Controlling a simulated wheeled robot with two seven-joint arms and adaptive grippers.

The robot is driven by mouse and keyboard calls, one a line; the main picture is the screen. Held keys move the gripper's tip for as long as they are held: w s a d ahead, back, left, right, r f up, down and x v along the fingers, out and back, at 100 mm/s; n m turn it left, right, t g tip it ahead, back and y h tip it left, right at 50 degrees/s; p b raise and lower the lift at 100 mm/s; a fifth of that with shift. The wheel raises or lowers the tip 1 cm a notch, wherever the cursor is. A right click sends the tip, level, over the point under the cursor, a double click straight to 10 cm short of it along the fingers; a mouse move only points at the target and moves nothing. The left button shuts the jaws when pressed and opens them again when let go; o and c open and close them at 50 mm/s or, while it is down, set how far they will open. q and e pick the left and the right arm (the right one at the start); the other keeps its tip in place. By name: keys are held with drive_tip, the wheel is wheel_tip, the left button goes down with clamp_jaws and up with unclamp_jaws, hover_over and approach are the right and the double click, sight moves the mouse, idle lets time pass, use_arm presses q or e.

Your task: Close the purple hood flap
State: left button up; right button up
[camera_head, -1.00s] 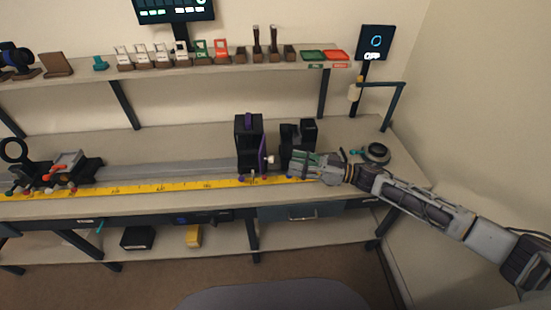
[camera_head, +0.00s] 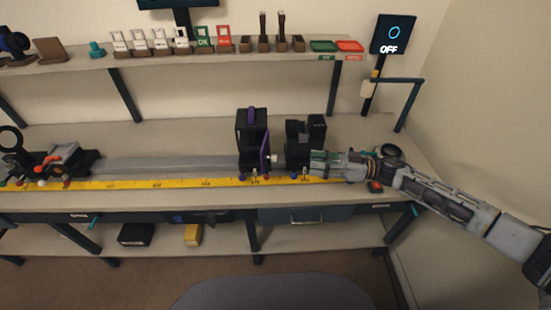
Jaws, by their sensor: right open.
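The black hood (camera_head: 252,122) stands upright on the rail at the middle of the bench, with a purple handle on its top. Its purple flap (camera_head: 265,148) is seen nearly edge-on along the hood's right side; I cannot tell its exact angle. A small pale knob (camera_head: 274,158) sticks out to the right of the flap. My right gripper (camera_head: 316,162) is open, to the right of the flap and apart from it, in front of a black block-shaped unit (camera_head: 305,133). My left gripper is not in view.
The rail (camera_head: 165,166) and yellow scale (camera_head: 130,184) run along the bench. Black holders with a ring (camera_head: 10,140) stand at the left end. A shelf (camera_head: 150,58) with several small cards and trays is above. The rail between holders and hood is clear.

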sight(275, 158)
drive_tip(key=shift+p+x, duration=0.8)
drive_tip(key=shift+x, duration=6.05)
drive_tip(key=shift+c, duration=1)
drive_tip(key=c, duration=0.7)
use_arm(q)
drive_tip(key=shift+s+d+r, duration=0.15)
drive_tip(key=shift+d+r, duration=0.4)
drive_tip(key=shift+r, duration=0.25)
use_arm(e)
clamp_jaws()
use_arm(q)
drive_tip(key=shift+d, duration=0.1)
